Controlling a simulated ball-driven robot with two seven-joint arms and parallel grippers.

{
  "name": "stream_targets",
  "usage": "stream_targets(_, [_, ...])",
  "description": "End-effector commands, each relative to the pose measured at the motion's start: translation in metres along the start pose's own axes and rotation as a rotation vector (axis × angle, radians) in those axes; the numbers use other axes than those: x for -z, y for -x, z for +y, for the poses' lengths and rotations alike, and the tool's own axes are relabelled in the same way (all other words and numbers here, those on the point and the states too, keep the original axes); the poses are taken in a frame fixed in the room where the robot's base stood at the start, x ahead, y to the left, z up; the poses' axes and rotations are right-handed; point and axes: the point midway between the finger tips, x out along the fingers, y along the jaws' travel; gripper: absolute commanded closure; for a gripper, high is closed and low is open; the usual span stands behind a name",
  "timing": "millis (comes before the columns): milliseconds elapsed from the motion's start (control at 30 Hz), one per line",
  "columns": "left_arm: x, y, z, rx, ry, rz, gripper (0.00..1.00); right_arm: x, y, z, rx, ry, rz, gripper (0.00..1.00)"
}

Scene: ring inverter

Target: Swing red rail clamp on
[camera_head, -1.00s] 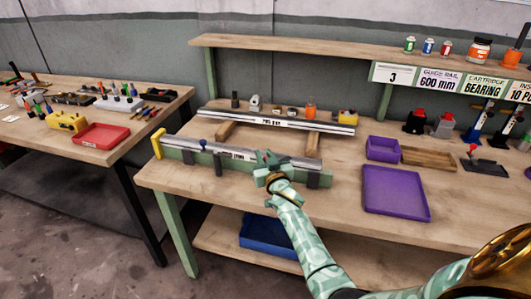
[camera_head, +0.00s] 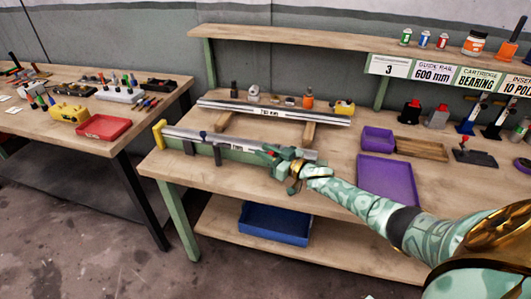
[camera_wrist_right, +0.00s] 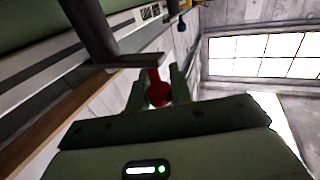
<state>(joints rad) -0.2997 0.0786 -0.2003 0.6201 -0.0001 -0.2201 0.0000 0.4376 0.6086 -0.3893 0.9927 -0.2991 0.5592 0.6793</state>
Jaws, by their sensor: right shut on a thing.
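A silver rail (camera_head: 235,143) lies in a green fixture (camera_head: 236,156) along the front of the bench, with a yellow end piece (camera_head: 158,134) at its left. A blue-knobbed clamp (camera_head: 203,134) stands on the fixture. My right gripper (camera_head: 272,155) is at the right part of the rail, shut on the red rail clamp. In the right wrist view the clamp's red ball and stem (camera_wrist_right: 158,92) sit between the two fingers, beside a dark bar. In the head view the gripper hides most of this clamp. My left gripper is not in view.
A second rail (camera_head: 275,111) lies behind on wooden supports (camera_head: 308,133). Purple trays (camera_head: 388,181) and a wooden tray (camera_head: 421,148) are to the right. A blue bin (camera_head: 275,223) is on the lower shelf. A side bench (camera_head: 85,150) stands left, across a gap.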

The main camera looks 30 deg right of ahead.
Motion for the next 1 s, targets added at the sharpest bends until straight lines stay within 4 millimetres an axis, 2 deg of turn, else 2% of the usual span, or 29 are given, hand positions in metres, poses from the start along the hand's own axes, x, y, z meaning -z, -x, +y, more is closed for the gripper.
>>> stream_targets(467, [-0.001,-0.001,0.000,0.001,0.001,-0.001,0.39,-0.001,0.001,0.000,0.017,0.001,-0.003,1.00])
stream_targets(500, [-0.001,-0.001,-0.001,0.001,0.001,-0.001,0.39,-0.001,0.001,0.000,0.017,0.001,-0.003,0.73])
stream_targets(567, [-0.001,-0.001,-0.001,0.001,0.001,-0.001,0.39,-0.001,0.001,0.000,0.017,0.001,-0.003,0.57])
stream_targets(867, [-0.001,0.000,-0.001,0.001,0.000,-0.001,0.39,0.000,0.002,0.000,0.017,0.001,-0.001,0.57])
stream_targets(1000, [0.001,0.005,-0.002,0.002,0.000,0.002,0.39,0.001,0.016,0.000,0.017,0.001,-0.004,0.57])
